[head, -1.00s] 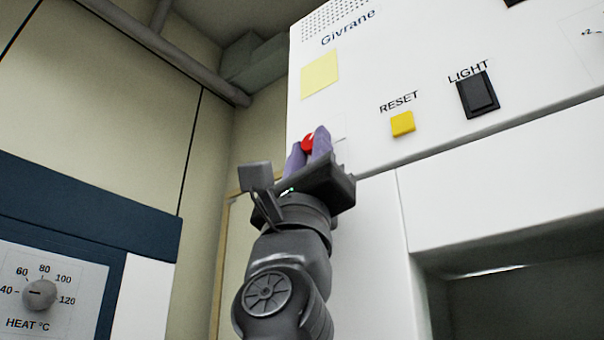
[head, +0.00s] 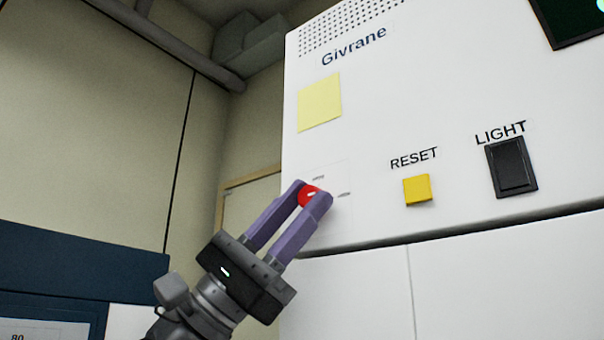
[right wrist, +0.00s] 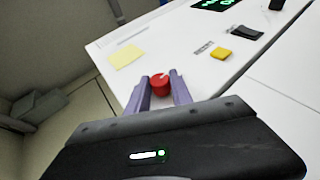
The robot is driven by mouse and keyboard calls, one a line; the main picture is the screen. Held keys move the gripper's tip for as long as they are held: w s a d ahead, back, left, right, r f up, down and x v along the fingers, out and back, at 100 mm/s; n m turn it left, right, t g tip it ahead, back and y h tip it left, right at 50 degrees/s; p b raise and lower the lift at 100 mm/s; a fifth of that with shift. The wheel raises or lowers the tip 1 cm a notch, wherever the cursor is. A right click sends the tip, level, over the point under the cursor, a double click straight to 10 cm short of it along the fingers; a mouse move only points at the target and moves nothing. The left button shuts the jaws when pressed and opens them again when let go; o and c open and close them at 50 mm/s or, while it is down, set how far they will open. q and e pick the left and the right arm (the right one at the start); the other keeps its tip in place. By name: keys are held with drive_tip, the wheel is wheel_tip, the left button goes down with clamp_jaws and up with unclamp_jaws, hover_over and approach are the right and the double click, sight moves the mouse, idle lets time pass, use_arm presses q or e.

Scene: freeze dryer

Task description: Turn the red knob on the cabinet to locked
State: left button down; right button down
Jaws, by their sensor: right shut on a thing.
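The red knob (head: 308,195) sits on the white front of the Givrane cabinet (head: 420,100), below a yellow note. A white mark shows on its face, and small label marks stand above and to the right of it, too small to read. My right gripper (head: 315,196) has its two purple fingers on either side of the knob, shut on it. In the right wrist view the red knob (right wrist: 160,84) also sits between the fingertips (right wrist: 161,82). My left gripper is not in view.
A yellow RESET button (head: 417,190) and a black LIGHT switch (head: 511,167) are to the right of the knob. A yellow note (head: 319,102) is above. A dark blue unit (head: 80,270) stands at lower left. A grey pipe (head: 165,45) runs overhead.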

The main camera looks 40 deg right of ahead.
drive_tip(key=shift+r+m, duration=0.1)
drive_tip(key=shift+m, duration=0.2)
drive_tip(key=c, duration=1.1)
unclamp_jaws()
drive_tip(key=shift+w, duration=0.1)
drive_tip(key=b+v, duration=0.1)
drive_tip(key=v, duration=0.7)
drive_tip(key=shift+b, duration=0.4)
drive_tip(key=shift+d, duration=0.1)
